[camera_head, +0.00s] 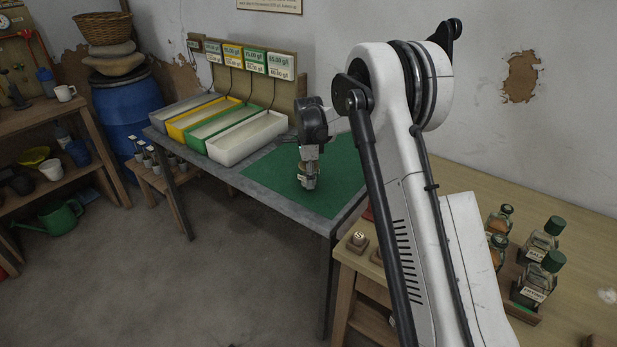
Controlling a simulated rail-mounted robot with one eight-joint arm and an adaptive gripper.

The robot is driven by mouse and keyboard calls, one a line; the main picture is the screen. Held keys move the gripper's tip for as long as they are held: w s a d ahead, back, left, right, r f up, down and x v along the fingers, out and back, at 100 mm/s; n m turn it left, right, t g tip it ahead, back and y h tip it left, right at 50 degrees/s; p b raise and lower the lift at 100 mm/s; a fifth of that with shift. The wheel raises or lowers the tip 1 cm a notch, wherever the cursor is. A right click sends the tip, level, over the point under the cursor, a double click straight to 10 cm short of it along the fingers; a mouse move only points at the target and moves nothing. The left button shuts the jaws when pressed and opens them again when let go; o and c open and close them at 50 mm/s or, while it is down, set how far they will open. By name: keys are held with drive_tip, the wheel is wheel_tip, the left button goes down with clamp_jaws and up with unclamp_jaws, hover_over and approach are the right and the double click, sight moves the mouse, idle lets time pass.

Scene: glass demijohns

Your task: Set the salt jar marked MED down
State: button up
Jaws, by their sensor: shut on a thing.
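My gripper (309,183) points down over the green mat (268,177) on the grey table. It is shut on a small jar (302,171), mostly hidden between the fingers. A bit of the jar's pale label shows at the left of the fingers, too small to read. The jar is at or just above the mat; I cannot tell whether it touches.
Several long trays, one of them white (245,151), stand left of the mat under a panel of green, yellow and white cards (256,60). Green-capped bottles (535,283) stand on the wooden table at right. The mat around my gripper is clear.

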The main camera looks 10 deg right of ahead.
idle(0.4)
drive_tip(key=shift+f+b, duration=0.5)
drive_tip(key=shift+f, duration=0.15)
drive_tip(key=o, duration=1.4)
drive_tip(key=shift+r, duration=0.2)
drive_tip(key=shift+r+p, duration=1.7)
drive_tip(key=shift+r, duration=2.65)
